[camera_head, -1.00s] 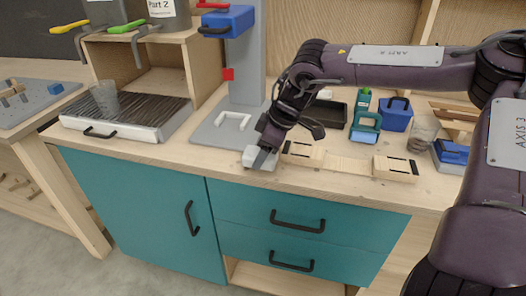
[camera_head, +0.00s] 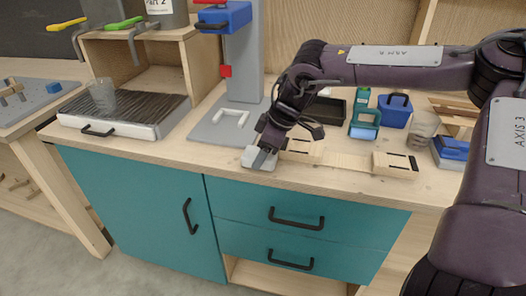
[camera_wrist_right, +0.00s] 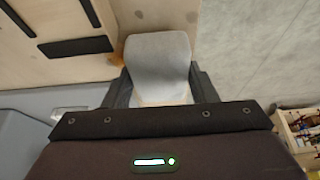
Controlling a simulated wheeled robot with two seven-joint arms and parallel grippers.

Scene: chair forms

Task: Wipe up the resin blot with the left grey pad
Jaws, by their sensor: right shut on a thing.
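A light grey pad (camera_head: 257,160) is held by my right gripper (camera_head: 266,157) at the front edge of the wooden bench. In the right wrist view the pad (camera_wrist_right: 158,57) sits between the two dark fingers, which are shut on it. A small orange-brown patch, seemingly the resin blot (camera_wrist_right: 117,59), shows at the pad's left edge in that view; the rest may be hidden under the pad. I cannot tell whether the pad touches the bench top. No second grey pad is clearly seen. My left gripper is not in view.
Wooden blocks with dark slots (camera_head: 396,164) lie right of the pad. A grey press base (camera_head: 205,132) stands behind left, a ridged black tray (camera_head: 130,107) farther left. A teal holder (camera_head: 364,124), a blue basket (camera_head: 396,112) and a glass (camera_head: 423,130) stand back right.

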